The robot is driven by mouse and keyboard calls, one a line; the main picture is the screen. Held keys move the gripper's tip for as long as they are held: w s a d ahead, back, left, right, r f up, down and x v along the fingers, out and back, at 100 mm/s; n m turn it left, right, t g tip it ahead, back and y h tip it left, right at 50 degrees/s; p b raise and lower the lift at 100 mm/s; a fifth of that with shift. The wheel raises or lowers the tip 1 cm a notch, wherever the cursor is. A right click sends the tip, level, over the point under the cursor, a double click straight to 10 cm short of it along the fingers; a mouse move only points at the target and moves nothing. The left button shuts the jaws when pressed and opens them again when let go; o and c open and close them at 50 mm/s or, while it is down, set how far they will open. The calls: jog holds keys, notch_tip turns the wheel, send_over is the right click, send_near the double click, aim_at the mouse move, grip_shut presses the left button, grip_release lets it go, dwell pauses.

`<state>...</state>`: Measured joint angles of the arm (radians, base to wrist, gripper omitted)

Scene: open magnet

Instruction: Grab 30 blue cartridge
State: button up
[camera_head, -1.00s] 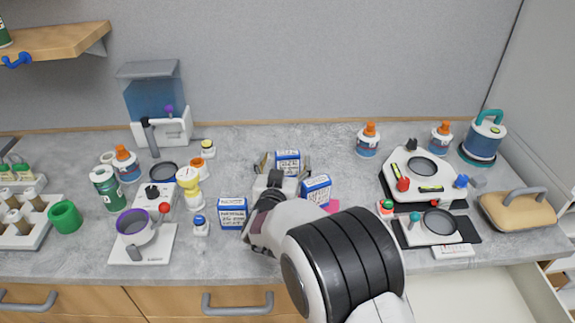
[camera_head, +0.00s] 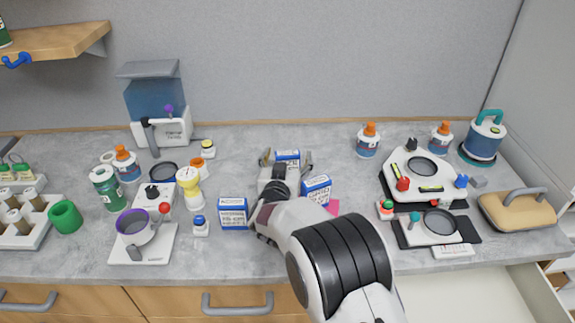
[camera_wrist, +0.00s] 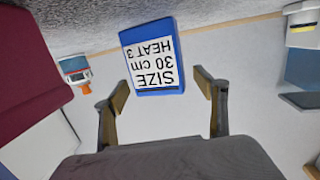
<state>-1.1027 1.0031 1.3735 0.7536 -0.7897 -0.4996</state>
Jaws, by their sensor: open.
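The 30 blue cartridge (camera_wrist: 152,62) fills the upper middle of the wrist view, its white label reading "SIZE 30 cm HEAT 3" upside down. In the head view only its blue-and-white top (camera_head: 287,154) shows behind my gripper (camera_head: 286,161). My gripper is open, and its two fingers (camera_wrist: 163,86) stand to the left and right of the cartridge in the wrist view, with gaps on both sides. The cartridge's lower part is hidden by my gripper in the head view. I cannot tell how deep it sits between the fingers.
Two similar blue boxes stand close by: one right of my gripper (camera_head: 317,188), one front left (camera_head: 233,213). A pink piece (camera_head: 332,206) lies near the right box. A yellow-and-white bottle (camera_head: 189,187) stands farther left. The counter behind the cartridge is clear.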

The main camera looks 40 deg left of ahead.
jog(key=shift+w+a, duration=0.1)
jog(key=shift+w, duration=0.05)
dwell(0.4)
jog(key=c, duration=1.3)
jog(key=shift+r, duration=5)
